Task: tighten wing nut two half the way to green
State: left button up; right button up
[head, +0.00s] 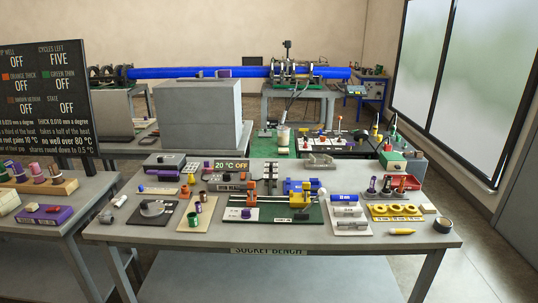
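No wing nut can be made out for certain at this size, and no number two marking is legible. A yellow clamp-like fixture (300,198) sits on a dark green and black board (311,217) at the middle of the bench. Left of it a small red-and-purple piece (246,212) sits on a white plate. A green cup-shaped piece (193,219) stands on a beige board to the left. Neither of my grippers shows in the head view.
The grey socket bench (150,237) is crowded with small fixtures; its front strip is mostly clear. A yellow marker-shaped piece (402,231) and a dark tape roll (443,225) lie at the right. A black sign (45,95) and a large grey box (200,115) stand behind, left.

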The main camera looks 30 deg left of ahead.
aim_at(328, 160)
jog(key=u, duration=0.9)
jog(key=i+l+u, duration=0.15)
jog(key=l+u, duration=0.2)
jog(key=l, duration=0.3)
jog(key=i+l+u, duration=0.1)
jog(key=l+u, duration=0.25)
jog(key=l, duration=0.3)
jog(key=l+u, duration=0.4)
jog(key=l, duration=0.25)
